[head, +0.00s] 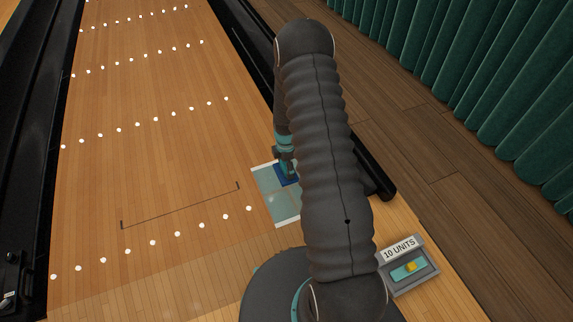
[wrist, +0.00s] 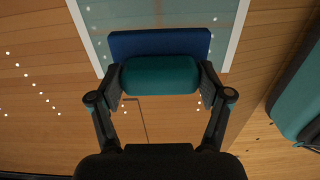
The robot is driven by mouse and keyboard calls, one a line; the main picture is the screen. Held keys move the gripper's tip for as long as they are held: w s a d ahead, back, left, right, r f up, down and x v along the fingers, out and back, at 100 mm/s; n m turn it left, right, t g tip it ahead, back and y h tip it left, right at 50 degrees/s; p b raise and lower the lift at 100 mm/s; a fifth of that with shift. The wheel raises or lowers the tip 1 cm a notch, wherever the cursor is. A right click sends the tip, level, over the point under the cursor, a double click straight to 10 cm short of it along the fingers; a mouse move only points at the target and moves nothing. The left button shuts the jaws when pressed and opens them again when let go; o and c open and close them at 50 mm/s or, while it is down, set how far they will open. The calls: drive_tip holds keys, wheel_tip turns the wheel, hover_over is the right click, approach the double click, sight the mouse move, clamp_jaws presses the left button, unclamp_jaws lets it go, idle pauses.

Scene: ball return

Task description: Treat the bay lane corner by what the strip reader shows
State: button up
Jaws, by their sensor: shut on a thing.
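My gripper (head: 284,152) is shut on a wiping tool with a teal grip (wrist: 160,75) and a blue pad (wrist: 160,43). In the head view the blue pad (head: 287,175) is over the upper right part of a pale, glossy, white-edged patch (head: 277,208) at the lane corner. The patch also shows in the wrist view (wrist: 160,13). I cannot tell whether the pad touches it. My arm hides the patch's right side. The strip reader (head: 411,274) is a grey box at the lower right, labelled "10 UNITS", with a yellow piece on a teal strip.
The wooden lane (head: 150,100) carries rows of white dots and a thin dark bracket line (head: 180,205). Dark gutters (head: 45,120) flank it. A green curtain (head: 480,70) hangs at the right. A dark box (head: 10,280) stands at the lower left. The lane left of the patch is clear.

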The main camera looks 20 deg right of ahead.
drive_tip(key=shift+d+f+b, duration=0.1)
drive_tip(key=shift+f+b, duration=2.2)
drive_tip(key=shift+f, duration=2.2)
drive_tip(key=shift+s+d, duration=1.25)
drive_tip(key=shift+s, duration=0.55)
drive_tip(key=shift+s+d, duration=1.2)
drive_tip(key=shift+s, duration=0.6)
drive_tip(key=shift+s+d, duration=1.25)
drive_tip(key=shift+s, duration=0.55)
drive_tip(key=shift+f+b, duration=0.5)
drive_tip(key=shift+f, duration=0.05)
drive_tip(key=shift+w, duration=0.1)
